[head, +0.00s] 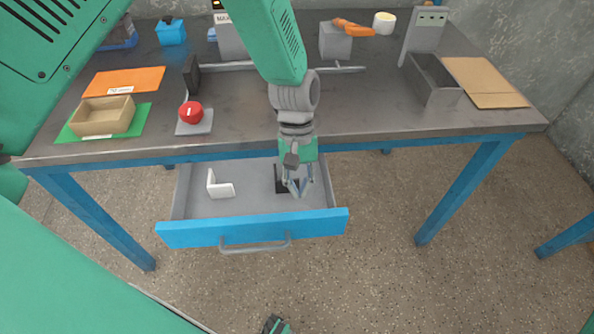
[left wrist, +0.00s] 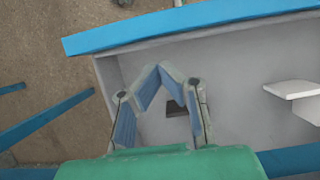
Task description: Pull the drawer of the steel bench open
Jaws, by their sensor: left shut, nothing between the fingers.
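The steel bench (head: 345,125) has a dark metal top and blue legs. Its drawer is pulled out, with a blue front (head: 252,228) and a grey bar handle (head: 256,247). The drawer's grey inside is exposed. My left gripper (head: 298,190) points down over the right part of the open drawer, behind the front panel and apart from the handle. Its fingers are shut and empty; they also show over the drawer in the left wrist view (left wrist: 160,70), with the blue front (left wrist: 190,22) beyond them.
A white L-shaped piece (head: 218,187) lies in the drawer, left of my gripper. A small dark patch or piece (head: 281,179) is beside the fingers. A red button (head: 190,112), cardboard tray (head: 103,116) and grey bin (head: 433,80) stand on the top. The floor before the drawer is mostly clear.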

